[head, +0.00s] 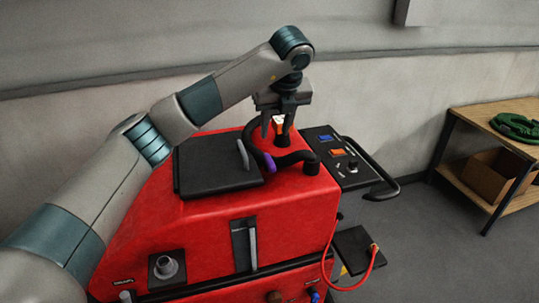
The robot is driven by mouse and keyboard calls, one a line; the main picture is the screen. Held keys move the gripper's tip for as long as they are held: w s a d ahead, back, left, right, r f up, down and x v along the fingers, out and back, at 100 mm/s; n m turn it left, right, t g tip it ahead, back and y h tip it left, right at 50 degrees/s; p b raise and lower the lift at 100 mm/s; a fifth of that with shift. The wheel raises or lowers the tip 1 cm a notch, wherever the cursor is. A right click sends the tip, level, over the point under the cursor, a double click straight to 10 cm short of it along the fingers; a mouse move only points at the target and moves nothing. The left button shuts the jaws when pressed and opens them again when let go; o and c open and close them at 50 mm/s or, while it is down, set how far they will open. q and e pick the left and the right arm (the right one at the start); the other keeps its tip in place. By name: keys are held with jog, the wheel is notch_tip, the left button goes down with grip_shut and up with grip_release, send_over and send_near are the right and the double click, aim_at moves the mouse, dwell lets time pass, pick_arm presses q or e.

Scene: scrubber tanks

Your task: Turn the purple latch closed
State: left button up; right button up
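A small purple piece (270,163), the only purple that I see, shows beside the right edge of the black lid (215,165) on top of the red scrubber tank (205,225). It sits against the curved black hose (292,159), and I cannot tell its exact shape or how far it is turned. My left gripper (277,130) points down just above and behind the purple piece, apart from it. Its two dark fingers are spread, with a small white and orange spot showing between them. I see nothing gripped. My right gripper is out of view.
A grey lever (243,155) stands at the lid's right edge, close to the purple piece. A control panel (336,158) with a black handle (382,186) is to the right. A red cable (326,258) hangs by the tank. A wooden shelf (495,160) stands far right.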

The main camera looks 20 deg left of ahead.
pick_arm(q)
jog(key=p, duration=0.1)
send_near(269, 158)
jog(key=x, duration=0.2)
jog(key=shift+f, duration=0.35)
jog(key=p+x, duration=0.2)
jog(key=x, duration=0.2)
jog(key=shift+w+a+f, duration=0.1)
jog(key=shift+a+f, duration=0.05)
jog(key=shift+f, duration=0.05)
jog(key=shift+p+x, duration=0.45)
jog(key=shift+x, duration=0.35)
grip_shut()
